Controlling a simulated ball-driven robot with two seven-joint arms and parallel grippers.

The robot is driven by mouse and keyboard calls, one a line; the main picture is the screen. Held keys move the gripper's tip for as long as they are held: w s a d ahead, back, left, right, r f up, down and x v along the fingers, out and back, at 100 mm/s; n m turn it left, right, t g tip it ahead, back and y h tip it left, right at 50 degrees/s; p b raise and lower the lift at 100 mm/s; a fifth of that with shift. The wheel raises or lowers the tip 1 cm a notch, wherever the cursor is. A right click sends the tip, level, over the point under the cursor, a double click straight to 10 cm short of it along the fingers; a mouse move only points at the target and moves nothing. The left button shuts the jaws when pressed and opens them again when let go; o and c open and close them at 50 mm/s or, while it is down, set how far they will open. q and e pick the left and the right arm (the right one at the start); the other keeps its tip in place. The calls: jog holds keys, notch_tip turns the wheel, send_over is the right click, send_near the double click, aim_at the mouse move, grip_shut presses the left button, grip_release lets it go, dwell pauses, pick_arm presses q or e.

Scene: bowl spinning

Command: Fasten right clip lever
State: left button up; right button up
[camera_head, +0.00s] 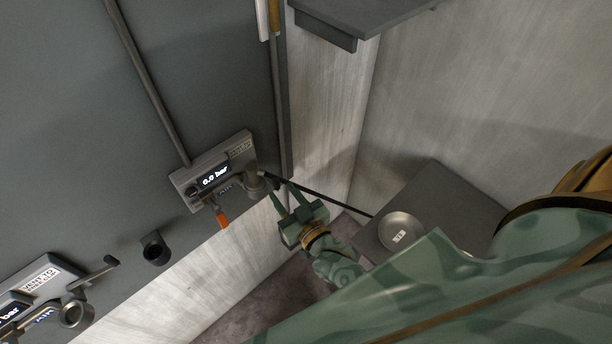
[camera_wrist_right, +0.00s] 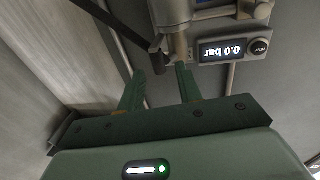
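The right grey valve unit (camera_head: 215,172) is on the dark panel, with a display reading 0.0 bar. I cannot tell for sure which part is the clip lever. My right gripper (camera_head: 283,191) is open just right of the fitting. In the right wrist view its fingers (camera_wrist_right: 159,70) are apart with nothing clearly between them. A small metal stem (camera_wrist_right: 179,46) is just beyond the right-hand fingertip; contact is unclear. My left gripper is out of view.
A thin black bar (camera_head: 325,196) runs from the fitting toward the lower right, close to my right fingers. A similar unit (camera_head: 42,285) is at lower left. A small grey table (camera_head: 430,185) bears a metal bowl (camera_head: 399,229). A dark shelf (camera_head: 355,14) juts out above.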

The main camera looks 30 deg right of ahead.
jog(key=s+b, duration=0.1)
jog(key=s, duration=1)
jog(key=shift+s+d, duration=0.25)
jog(key=shift+d, duration=0.05)
